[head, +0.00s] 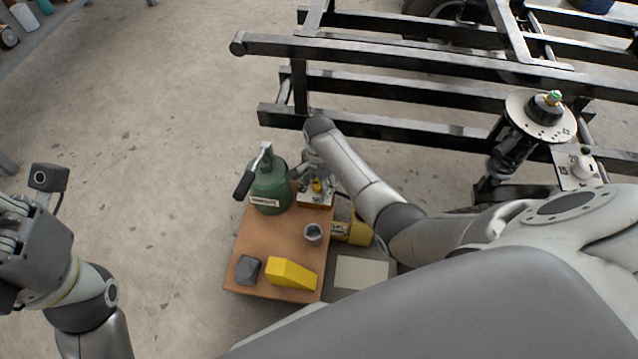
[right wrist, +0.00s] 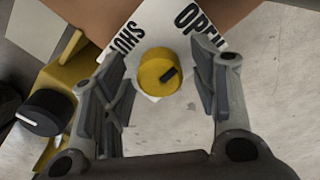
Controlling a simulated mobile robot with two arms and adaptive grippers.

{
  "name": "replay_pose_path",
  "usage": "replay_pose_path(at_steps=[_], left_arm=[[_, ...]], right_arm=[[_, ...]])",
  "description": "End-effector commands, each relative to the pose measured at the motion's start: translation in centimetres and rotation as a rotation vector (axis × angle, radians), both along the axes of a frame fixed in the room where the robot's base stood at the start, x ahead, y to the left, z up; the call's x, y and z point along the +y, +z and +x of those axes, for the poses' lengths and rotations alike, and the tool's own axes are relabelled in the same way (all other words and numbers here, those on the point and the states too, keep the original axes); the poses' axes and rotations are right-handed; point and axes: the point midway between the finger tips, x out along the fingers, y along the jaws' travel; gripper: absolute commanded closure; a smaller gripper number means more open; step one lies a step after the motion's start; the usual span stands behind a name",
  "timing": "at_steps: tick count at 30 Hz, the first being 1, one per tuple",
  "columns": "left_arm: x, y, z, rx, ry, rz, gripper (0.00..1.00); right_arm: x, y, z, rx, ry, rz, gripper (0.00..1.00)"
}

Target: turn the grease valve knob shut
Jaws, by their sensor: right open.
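The yellow grease valve knob (right wrist: 158,72) sits on a white plate (right wrist: 150,25) lettered "SHUT" at left and "OPEN" at right in the right wrist view. The knob's black mark slants toward the upper right, roughly toward "OPEN". My right gripper (right wrist: 157,80) is open, with one finger on each side of the knob; gaps show between the fingers and the knob. In the head view the knob (head: 317,186) shows small beside the right gripper (head: 313,172) at the bench's far end. My left gripper (head: 22,240) is at the far left, away from the bench; its fingertips are unclear.
A green canister (head: 270,186) with a lever stands close left of the right gripper. A grey cup (head: 313,234), a yellow wedge (head: 291,273) and a grey block (head: 247,269) are on the brown bench top (head: 270,240). A black knob (right wrist: 42,112) is left of the gripper.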

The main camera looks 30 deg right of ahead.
Motion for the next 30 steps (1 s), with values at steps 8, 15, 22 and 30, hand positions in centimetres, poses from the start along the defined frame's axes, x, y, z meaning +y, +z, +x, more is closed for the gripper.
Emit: replay_pose_path(at_steps=[8,15,22,30], left_arm=[[0.0,0.0,0.0,0.0,0.0,0.0,1.0],[0.0,0.0,0.0,0.001,-0.001,0.0,1.0],[0.0,0.4,0.0,-0.001,-0.001,-0.001,1.0],[0.2,-0.6,-0.1,0.067,-0.002,-0.005,1.0]], right_arm=[[0.0,0.1,0.0,0.0,0.0,0.0,0.62],[0.0,0.1,0.0,0.0,0.0,0.0,0.91],[0.0,0.2,0.0,0.002,0.022,-0.001,0.91],[0.0,0.5,0.0,0.002,0.155,-0.001,0.91]])
